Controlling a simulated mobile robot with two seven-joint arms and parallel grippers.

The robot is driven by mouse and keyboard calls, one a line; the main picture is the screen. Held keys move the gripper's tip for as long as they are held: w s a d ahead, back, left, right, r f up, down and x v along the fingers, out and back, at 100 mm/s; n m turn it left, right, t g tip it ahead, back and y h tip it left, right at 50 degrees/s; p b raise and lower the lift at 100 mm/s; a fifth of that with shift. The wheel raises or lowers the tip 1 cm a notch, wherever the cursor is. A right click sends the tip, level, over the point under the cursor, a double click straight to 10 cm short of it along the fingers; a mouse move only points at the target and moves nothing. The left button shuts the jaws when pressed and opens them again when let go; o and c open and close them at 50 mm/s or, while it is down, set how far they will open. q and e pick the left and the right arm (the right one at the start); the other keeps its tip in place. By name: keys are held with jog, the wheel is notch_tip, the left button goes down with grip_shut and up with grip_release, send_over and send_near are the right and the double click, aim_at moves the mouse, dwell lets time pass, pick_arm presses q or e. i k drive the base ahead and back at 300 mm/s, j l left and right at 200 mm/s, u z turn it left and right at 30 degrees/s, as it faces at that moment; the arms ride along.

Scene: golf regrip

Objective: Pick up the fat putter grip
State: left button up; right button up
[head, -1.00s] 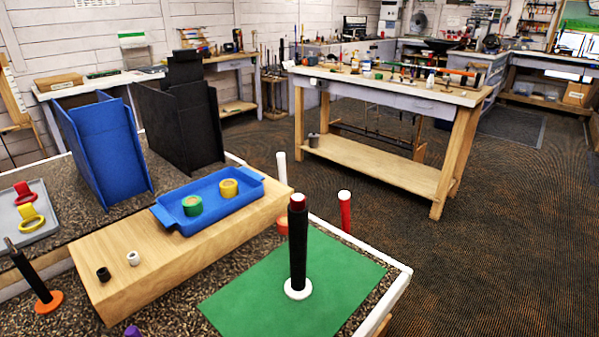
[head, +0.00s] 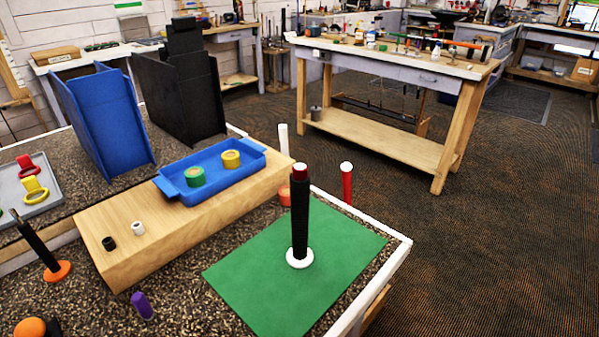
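A thick black grip (head: 300,215) with a red top stands upright on a white round base (head: 300,258) on the green mat (head: 235,273). It looks the thickest of the upright grips, but no label shows that it is the fat putter grip. A red grip (head: 347,184) with a white top and a white grip (head: 283,142) stand behind it, their lower ends partly hidden. A thinner black grip (head: 37,243) leans on an orange round base (head: 57,272) at the left. Neither of my grippers is in view.
A wooden block (head: 190,235) carries a blue tray (head: 212,180) with green and yellow rings. A short purple piece (head: 142,305) is at the front; an orange-and-black object (head: 35,327) is cut off at the bottom. Blue (head: 100,120) and black bins (head: 185,110) stand behind.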

aim_at(300, 256)
jog(key=i+l+u, duration=0.2)
jog(key=u, duration=0.2)
jog(key=i+l+u, duration=0.45)
jog(key=l+u, duration=0.15)
jog(key=u, duration=0.15)
jog(key=i+l+u, duration=0.1)
jog(key=l+u, duration=0.25)
